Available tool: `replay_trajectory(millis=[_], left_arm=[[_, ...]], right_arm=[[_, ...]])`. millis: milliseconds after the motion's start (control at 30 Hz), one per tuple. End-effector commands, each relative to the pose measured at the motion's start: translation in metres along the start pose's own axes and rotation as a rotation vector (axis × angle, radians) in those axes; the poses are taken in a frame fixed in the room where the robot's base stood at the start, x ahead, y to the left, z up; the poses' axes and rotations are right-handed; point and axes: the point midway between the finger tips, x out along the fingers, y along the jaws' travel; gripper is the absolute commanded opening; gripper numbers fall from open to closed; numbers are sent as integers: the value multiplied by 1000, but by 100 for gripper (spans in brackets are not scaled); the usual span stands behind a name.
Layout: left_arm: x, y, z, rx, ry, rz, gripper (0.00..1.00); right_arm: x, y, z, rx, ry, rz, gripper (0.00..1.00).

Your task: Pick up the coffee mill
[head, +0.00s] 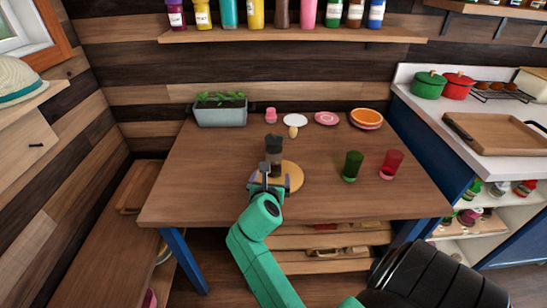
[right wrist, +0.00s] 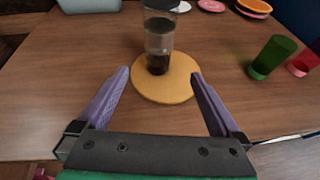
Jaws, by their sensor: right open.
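The coffee mill (head: 274,155) is a tall dark cylinder with a clear middle part. It stands upright on a round wooden board (head: 294,176) on the table. In the right wrist view the mill (right wrist: 159,42) stands on the far part of the board (right wrist: 165,90), ahead of my fingers. My right gripper (head: 268,183) is open and empty, at the near edge of the board. In the right wrist view its two purple fingers (right wrist: 160,83) are spread wide, with the mill beyond them and apart from them. My left gripper is not in view.
A green glass (head: 352,166) and a red glass (head: 391,164) stand to the right of the board. A planter (head: 220,111), small plates (head: 326,118) and an orange bowl (head: 366,118) stand at the back. The table's (head: 188,191) left part is clear.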

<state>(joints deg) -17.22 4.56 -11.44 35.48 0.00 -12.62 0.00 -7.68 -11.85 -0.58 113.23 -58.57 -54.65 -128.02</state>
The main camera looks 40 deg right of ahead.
Motion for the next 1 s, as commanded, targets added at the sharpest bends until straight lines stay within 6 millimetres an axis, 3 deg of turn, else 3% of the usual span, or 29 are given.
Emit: replay_trajectory(millis=[133,400,567,733,1000], left_arm=[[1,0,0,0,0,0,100],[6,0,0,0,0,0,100],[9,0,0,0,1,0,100],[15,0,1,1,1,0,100],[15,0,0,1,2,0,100]], right_arm=[[17,2,3,-51,-14,-2,100],[84,2,3,-47,-13,-1,100],[104,2,3,-45,-11,-2,100],[137,4,3,-46,-11,-3,100],[146,4,4,-45,-10,-2,100]])
